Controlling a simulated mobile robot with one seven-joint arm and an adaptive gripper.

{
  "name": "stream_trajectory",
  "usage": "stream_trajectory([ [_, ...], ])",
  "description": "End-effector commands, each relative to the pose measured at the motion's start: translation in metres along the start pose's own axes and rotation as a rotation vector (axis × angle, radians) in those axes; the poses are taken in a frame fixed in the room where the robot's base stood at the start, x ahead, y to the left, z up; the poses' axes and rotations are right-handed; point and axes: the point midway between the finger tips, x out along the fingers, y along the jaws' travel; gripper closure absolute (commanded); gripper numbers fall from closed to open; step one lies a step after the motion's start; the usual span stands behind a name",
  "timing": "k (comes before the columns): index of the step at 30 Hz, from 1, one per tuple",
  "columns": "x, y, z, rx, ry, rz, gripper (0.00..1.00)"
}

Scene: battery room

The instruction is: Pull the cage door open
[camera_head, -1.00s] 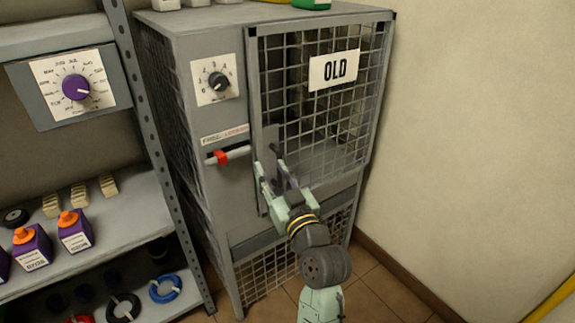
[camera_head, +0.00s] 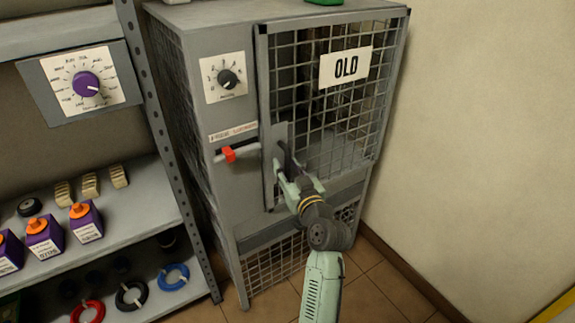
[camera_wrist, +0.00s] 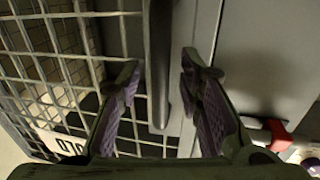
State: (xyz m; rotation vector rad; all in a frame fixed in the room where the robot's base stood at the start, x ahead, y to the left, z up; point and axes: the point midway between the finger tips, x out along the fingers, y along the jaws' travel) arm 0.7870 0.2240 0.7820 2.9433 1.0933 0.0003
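My gripper (camera_head: 298,180) is at this handle, low on the door. In the wrist view, my gripper (camera_wrist: 165,95) is open, with the handle between its two fingers and a visible gap on each side. In the head view my fingers partly hide the handle.
A red-tipped lever (camera_head: 229,154) and a black dial (camera_head: 228,79) are on the cabinet panel left of the door. A shelf rack (camera_head: 150,190) with purple bottles and coloured rings stands at left. A bare wall (camera_head: 480,130) is close on the right.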

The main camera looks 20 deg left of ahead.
Motion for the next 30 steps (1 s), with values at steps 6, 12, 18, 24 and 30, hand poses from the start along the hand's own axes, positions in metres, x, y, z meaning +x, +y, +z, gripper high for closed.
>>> stream_trajectory([
  [6,0.0031,-0.0004,0.0001,-0.001,0.000,-0.001,0.67],
  [12,0.0029,-0.0004,0.0000,0.000,0.000,-0.001,0.74],
  [18,0.0028,-0.0004,0.0000,0.000,0.000,-0.001,0.87],
  [24,0.0027,-0.0003,0.0000,0.000,0.000,0.000,1.00],
  [30,0.0027,-0.0003,0.0000,0.000,0.000,0.000,1.00],
])
